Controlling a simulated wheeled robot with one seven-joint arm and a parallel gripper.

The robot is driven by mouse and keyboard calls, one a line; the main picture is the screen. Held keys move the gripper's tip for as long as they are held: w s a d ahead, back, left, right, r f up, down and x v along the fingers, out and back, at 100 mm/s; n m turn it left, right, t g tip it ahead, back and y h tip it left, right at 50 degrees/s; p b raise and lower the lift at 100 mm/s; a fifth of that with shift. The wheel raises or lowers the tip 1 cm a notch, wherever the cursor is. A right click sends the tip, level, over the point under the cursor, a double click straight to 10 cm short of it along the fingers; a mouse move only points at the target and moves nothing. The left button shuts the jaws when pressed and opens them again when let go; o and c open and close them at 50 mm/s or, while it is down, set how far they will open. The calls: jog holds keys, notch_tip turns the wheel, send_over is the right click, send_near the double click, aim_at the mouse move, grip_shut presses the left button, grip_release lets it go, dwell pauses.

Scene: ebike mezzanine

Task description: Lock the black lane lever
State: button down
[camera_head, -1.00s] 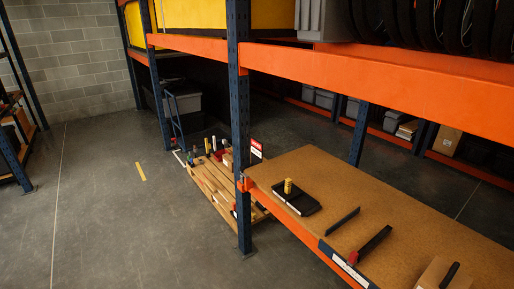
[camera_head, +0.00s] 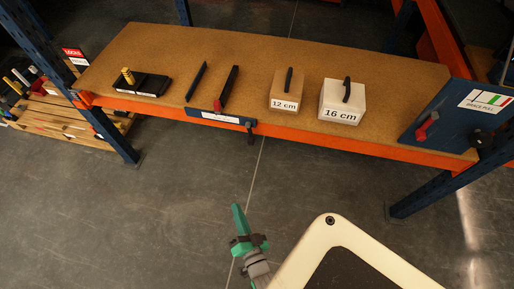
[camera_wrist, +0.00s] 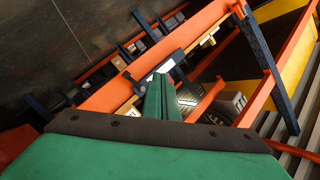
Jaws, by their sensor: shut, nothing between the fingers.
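On the brown shelf (camera_head: 330,55) in the head view, two black bars lie side by side, a thin left bar (camera_head: 197,82) and a thicker right bar (camera_head: 230,86). A red piece (camera_head: 217,105) sits at the right bar's front end. A small black handle-like part (camera_head: 250,132) hangs at the front edge beside a white label too small to read. I cannot tell for sure which of these is the black lane lever. My gripper (camera_head: 238,212), with green fingers, is shut and empty, in front of and below the shelf, apart from it. Its fingers also show in the wrist view (camera_wrist: 162,98).
A black tray with a yellow knob (camera_head: 128,76), a 12 cm block (camera_head: 286,90) and a 16 cm block (camera_head: 342,101) stand on the shelf. A blue panel (camera_head: 455,118) with a red-tipped lever is at right. A pallet (camera_head: 60,115) is at left. The floor ahead is clear.

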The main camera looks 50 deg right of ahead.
jog(key=w+d+f+m+g+h, duration=0.1)
jog(key=w+d+f+m+h, duration=0.15)
jog(key=d+m, duration=0.45)
jog(key=m+g+h, duration=0.2)
jog(key=m+h, duration=0.1)
jog(key=m, duration=0.1)
send_near(253, 145)
jog(key=s+d+r, duration=0.1)
jog(key=s+r, duration=0.1)
jog(key=s, duration=0.4)
jog(key=w+d+f, duration=0.1)
jog(key=w+d, duration=0.5)
jog(key=w, duration=0.3)
jog(key=shift+w+f, duration=0.2)
jog(key=shift+w, duration=0.2)
jog(key=shift+d, duration=0.1)
jog(key=shift+w+a+f+m, duration=0.2)
jog(key=shift+w+a+m, duration=0.05)
jog(key=shift+w+m, duration=0.25)
jog(key=shift+w+a+f+m, duration=0.25)
jog(key=shift+w+m, duration=0.15)
jog(key=shift+m, duration=0.1)
jog(key=shift+d, duration=0.1)
jog(key=shift+s+d, duration=0.1)
jog(key=shift+s, duration=0.2)
